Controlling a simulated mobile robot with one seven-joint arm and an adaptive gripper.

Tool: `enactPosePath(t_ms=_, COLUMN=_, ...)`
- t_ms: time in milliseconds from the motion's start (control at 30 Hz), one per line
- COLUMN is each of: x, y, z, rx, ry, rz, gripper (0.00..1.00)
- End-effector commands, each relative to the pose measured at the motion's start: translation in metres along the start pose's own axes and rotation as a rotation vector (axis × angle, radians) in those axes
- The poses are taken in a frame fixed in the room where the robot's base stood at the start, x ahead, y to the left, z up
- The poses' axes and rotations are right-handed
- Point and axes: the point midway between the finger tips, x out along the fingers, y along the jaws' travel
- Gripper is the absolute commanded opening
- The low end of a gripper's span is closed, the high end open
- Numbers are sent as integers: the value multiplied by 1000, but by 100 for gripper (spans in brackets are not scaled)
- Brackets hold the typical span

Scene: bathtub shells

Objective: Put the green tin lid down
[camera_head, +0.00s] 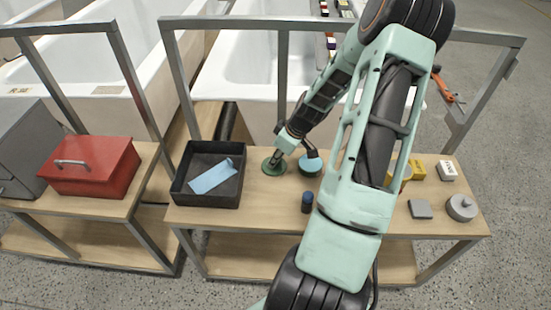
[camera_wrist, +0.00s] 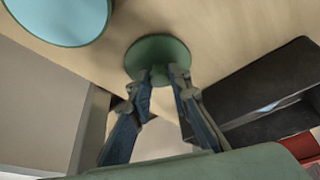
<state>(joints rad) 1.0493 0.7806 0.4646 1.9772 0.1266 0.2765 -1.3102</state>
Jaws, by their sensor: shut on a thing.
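The green tin lid (camera_head: 275,166) is a round, flat disc with a small knob, at the wooden table beside the black tray. It also shows in the wrist view (camera_wrist: 160,50), with its knob between my fingertips. My gripper (camera_head: 278,158) is shut on the knob of the lid; the fingers also show in the wrist view (camera_wrist: 160,76). The lid is close to the tabletop; I cannot tell whether it touches it. A round tin with a light blue top (camera_head: 311,162) stands just right of the lid, partly behind my arm.
The black tray (camera_head: 207,204) with a light blue cloth is left of the lid. A dark blue cylinder (camera_head: 307,202) stands nearer the front. Grey and yellow items are at the right. Bare wood (camera_head: 262,205) lies in front of the lid.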

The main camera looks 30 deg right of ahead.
Motion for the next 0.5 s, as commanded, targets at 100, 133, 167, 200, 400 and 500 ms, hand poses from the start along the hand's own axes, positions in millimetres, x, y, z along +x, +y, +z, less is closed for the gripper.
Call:
enactPosePath(t_ms=100, x=3, y=0, z=1, rx=0, ry=0, rz=0, gripper=21)
enactPosePath(t_ms=133, x=2, y=0, z=1, rx=0, ry=0, rz=0, gripper=24)
enactPosePath(t_ms=167, x=2, y=0, z=1, rx=0, ry=0, rz=0, gripper=27)
enactPosePath(t_ms=200, x=2, y=0, z=1, rx=0, ry=0, rz=0, gripper=32)
enactPosePath(t_ms=400, x=2, y=0, z=1, rx=0, ry=0, rz=0, gripper=35)
enactPosePath(t_ms=500, x=2, y=0, z=1, rx=0, ry=0, rz=0, gripper=35)
